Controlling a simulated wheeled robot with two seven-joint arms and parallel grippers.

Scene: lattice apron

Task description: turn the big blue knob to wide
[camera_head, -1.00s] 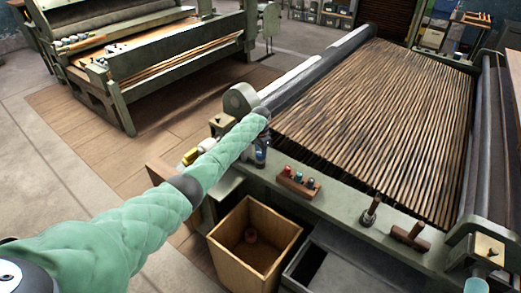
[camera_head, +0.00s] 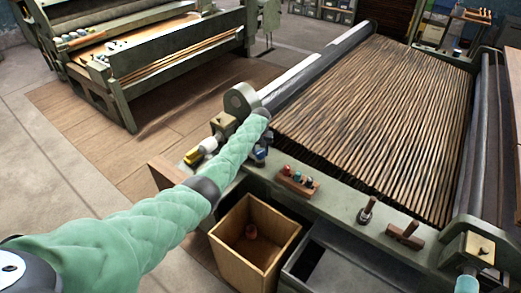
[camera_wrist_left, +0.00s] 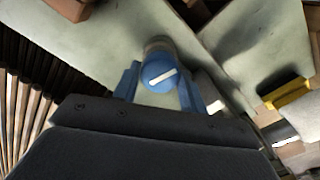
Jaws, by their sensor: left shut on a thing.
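The big blue knob (camera_wrist_left: 160,75) shows in the left wrist view as a round blue face with a white pointer bar, tilted with its right end higher. It stands on a grey-green metal panel. My left gripper (camera_wrist_left: 160,90) has its blue fingers on either side of the knob, shut on it. In the head view the left gripper (camera_head: 259,155) is at the frame's near left corner, partly behind my green-sleeved arm; the knob cannot be made out there. No scale or word wide is readable. My right gripper is not in view.
A wooden block with small coloured knobs (camera_head: 298,180) sits right of the gripper, then a dark upright handle (camera_head: 367,210) and a wooden T-handle (camera_head: 406,235). A yellow-ended part (camera_head: 193,156) is to the left. An open wooden bin (camera_head: 283,237) stands below.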

